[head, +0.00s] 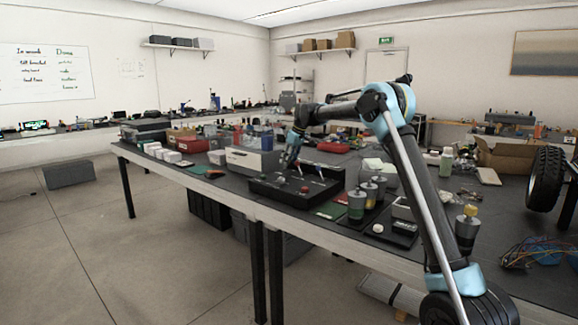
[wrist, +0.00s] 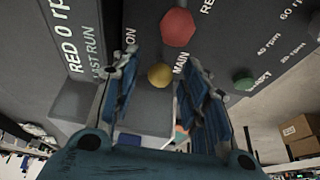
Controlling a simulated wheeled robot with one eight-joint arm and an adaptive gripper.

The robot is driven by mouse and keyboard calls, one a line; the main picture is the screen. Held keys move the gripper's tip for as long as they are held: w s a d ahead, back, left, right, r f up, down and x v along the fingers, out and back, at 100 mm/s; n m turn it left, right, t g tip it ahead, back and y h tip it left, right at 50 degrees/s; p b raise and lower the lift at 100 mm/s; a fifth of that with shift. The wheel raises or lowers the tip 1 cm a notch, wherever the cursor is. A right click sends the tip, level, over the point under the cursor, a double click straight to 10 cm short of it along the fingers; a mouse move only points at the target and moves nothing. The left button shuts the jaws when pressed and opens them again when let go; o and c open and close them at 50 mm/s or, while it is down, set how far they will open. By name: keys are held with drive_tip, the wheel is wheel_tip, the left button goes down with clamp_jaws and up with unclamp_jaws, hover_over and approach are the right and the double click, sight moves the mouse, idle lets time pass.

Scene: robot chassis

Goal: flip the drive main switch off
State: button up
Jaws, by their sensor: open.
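The dark control box (head: 280,190) stands on the near workbench, below my gripper (head: 290,158). In the wrist view its panel fills the upper part, with a red hexagonal button (wrist: 177,27), a green button (wrist: 244,80) and a round yellow knob (wrist: 160,76). The knob lies beside the printed words MAIN and ON, and appears to be the main switch's tip. My gripper (wrist: 159,88) is open, with one blue finger on each side of the knob in the picture. I cannot tell whether either finger touches it. The switch's lever and its tilt are not clear.
A black wheel (head: 546,180) is at the far right.

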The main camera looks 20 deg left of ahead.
drive_tip(key=shift+x, duration=1.1)
clamp_jaws()
drive_tip(key=shift+a, duration=0.1)
